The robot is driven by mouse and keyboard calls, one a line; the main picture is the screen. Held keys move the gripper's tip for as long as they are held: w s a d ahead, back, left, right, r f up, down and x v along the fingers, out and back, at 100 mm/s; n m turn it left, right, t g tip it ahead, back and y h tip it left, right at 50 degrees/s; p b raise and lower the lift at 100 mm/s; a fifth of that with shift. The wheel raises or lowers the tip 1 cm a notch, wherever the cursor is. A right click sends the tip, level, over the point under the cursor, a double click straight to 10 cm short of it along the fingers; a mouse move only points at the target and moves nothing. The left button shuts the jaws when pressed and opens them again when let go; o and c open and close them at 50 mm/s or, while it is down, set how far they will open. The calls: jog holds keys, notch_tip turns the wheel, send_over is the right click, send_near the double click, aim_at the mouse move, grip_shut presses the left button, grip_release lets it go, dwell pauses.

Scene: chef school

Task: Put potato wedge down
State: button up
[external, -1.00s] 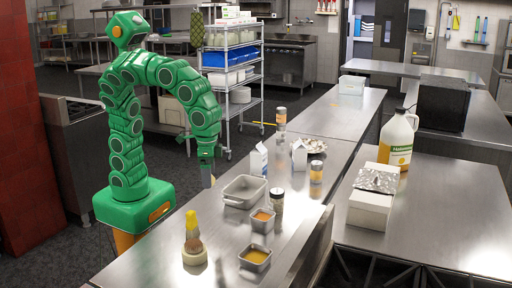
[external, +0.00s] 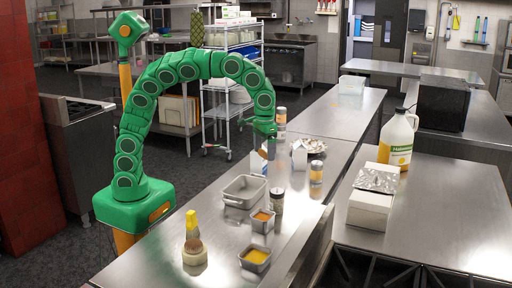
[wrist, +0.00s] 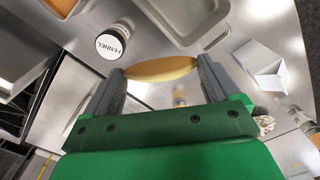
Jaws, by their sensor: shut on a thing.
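The potato wedge (wrist: 160,69) is a long tan-yellow piece held crosswise between the fingertips of my gripper (wrist: 160,78) in the wrist view. In the external view my gripper (external: 272,168) points down over the steel counter (external: 222,262), behind the fennel jar (external: 277,203) and right of the grey tray (external: 244,190). The wedge is too small to make out there. In the wrist view the wedge is above the counter, between the fennel jar (wrist: 112,42) and a white carton (wrist: 262,65). Its exact height is unclear.
Two small containers of orange and yellow food (external: 262,221) (external: 255,259) and a yellow-topped bottle (external: 192,226) stand in front. Another shaker (external: 316,178) and a white carton (external: 299,155) stand close to my gripper. Bare counter shows between these items.

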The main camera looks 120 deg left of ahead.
jog(key=s+a+n, duration=0.2)
jog(key=a+n, duration=0.1)
jog(key=a, duration=1.3)
jog(key=n, duration=0.4)
send_over(276, 165)
jog(key=f, duration=1.8)
jog(key=shift+w+d+f, duration=0.1)
jog(key=shift+d+f, duration=0.1)
jog(key=shift+d, duration=0.05)
jog(key=shift+f, duration=0.15)
jog(key=o, duration=0.8)
jog(key=shift+c, duration=0.2)
notch_tip(276, 165, up, 12)
